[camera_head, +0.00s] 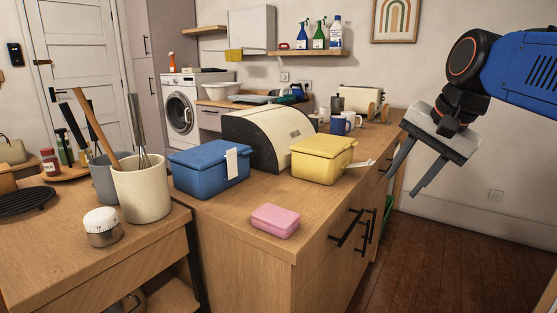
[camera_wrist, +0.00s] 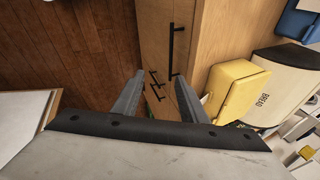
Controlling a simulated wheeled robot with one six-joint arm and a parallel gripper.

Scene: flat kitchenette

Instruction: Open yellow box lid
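The yellow box (camera_head: 322,163) stands on the wooden counter with its lid (camera_head: 323,146) shut. A pale tag (camera_head: 361,164) sticks out from its right side. In the wrist view the yellow box (camera_wrist: 232,92) is at the right, beyond the right finger. My gripper (camera_head: 406,176) hangs in the air to the right of the counter and the box, pointing down. Its two fingers are apart, with nothing between them; in the wrist view the open gripper (camera_wrist: 165,92) faces the cabinet front and floor.
A blue box (camera_head: 207,172) with a white tag and a bread bin (camera_head: 262,138) stand left of the yellow box. A pink box (camera_head: 275,221) lies near the counter's front corner. Mugs (camera_head: 340,125) and a toaster (camera_head: 357,99) are behind. The floor (camera_head: 440,262) at right is clear.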

